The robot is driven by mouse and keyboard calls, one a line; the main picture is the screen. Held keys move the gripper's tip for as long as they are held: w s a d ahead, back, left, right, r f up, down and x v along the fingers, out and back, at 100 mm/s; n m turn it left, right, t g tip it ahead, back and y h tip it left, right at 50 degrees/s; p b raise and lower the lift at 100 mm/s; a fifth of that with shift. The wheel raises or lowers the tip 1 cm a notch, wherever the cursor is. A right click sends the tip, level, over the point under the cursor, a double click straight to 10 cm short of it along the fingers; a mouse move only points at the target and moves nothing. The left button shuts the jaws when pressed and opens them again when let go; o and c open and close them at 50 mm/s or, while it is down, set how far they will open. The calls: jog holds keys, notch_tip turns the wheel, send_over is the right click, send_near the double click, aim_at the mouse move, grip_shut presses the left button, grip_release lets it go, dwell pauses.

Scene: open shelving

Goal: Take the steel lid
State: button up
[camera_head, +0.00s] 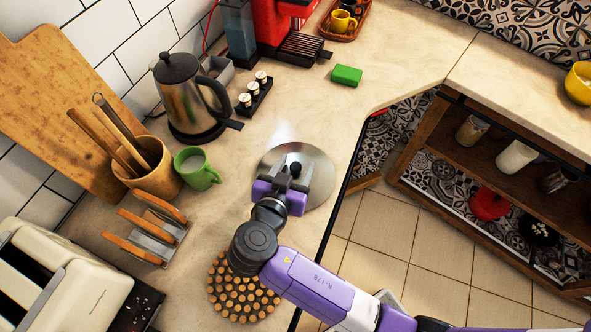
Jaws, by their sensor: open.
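The steel lid (320,178) is a round, shiny disc with a small black knob (295,169). It lies on the beige countertop near the counter's front edge, in the middle of the head view. My gripper (290,178) is over the lid's left and middle part, with its fingers on either side of the knob. The gripper is open. I cannot tell whether the fingers touch the knob or the lid. My purple gripper body hides the lid's lower left part.
A green mug (196,170), a wooden utensil pot (150,172) and a toast rack (146,232) stand left. A steel kettle (186,98) and small jars (253,93) stand behind. A cork trivet (236,296) lies below, partly under my arm.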

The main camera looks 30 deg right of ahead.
jog(key=shift+w+d+f, duration=0.15)
jog(key=shift+d, duration=0.05)
grip_shut()
dwell(0.4)
